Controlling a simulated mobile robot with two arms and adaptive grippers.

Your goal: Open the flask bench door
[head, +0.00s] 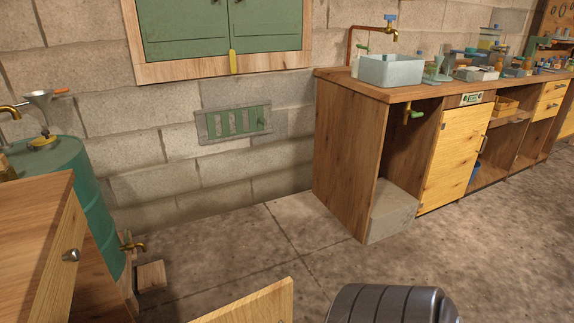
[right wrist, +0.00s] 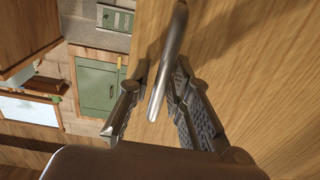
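In the right wrist view a pale wooden panel (right wrist: 232,60), which looks like a bench door, fills the right side. A curved metal bar handle (right wrist: 168,60) stands out from it. My right gripper (right wrist: 161,72) has its fingers apart, one on each side of the handle; a gap shows on the left finger's side, and I cannot tell whether the right finger touches it. In the head view the top of a wooden panel (head: 250,305) shows at the bottom edge, perhaps the same door. My left gripper is not in view.
A wooden cabinet with a round knob (head: 70,255) stands at the left beside a green drum (head: 75,185). A sink bench (head: 345,150) with a yellow door (head: 453,155) stands at the right.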

